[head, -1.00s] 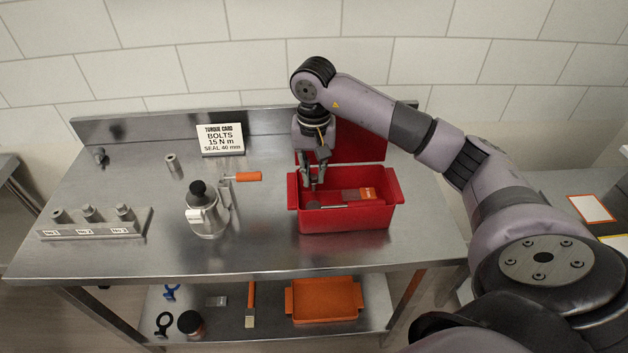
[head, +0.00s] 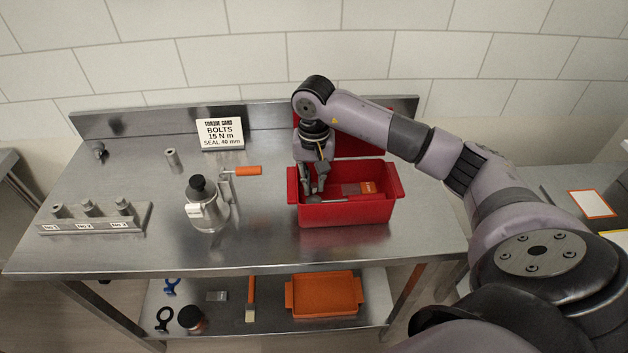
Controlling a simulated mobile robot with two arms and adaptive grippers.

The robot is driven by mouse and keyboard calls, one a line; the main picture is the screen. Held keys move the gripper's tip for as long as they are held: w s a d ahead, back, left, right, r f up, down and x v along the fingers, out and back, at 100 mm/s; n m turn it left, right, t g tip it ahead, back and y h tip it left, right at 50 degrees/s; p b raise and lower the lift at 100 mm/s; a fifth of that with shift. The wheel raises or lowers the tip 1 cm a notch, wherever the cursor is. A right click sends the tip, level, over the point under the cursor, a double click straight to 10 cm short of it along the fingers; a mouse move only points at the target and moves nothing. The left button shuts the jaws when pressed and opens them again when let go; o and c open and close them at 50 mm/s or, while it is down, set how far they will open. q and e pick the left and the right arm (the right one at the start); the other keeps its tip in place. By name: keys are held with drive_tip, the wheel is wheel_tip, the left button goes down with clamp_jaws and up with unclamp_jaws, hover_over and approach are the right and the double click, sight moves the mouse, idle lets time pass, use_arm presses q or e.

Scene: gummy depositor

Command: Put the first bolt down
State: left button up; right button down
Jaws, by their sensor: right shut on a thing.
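My right gripper (head: 312,190) reaches down inside the left end of the open red box (head: 350,212). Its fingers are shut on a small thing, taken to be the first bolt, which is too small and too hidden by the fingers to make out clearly. The tips are close to the contents of the box, and I cannot tell whether the held thing touches the floor of the box. My left gripper is not in view.
A metal pot with black knob (head: 207,212) and an orange-handled crank (head: 247,171) stand left of the box. A labelled block (head: 95,220) with metal pieces is far left. A torque card (head: 220,134) stands behind. An orange tray (head: 324,297) is on the lower shelf.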

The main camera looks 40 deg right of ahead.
sight(314, 185)
drive_tip(key=c, duration=1.8)
unclamp_jaws()
drive_tip(key=shift+c, duration=0.2)
drive_tip(key=shift+r+p, duration=0.25)
drive_tip(key=shift+p, duration=0.1)
drive_tip(key=shift+r+p, duration=0.45)
drive_tip(key=shift+p, duration=0.05)
wheel_tip(314, 185, up, 12)
drive_tip(key=b, duration=0.3)
drive_tip(key=shift+f, duration=0.15)
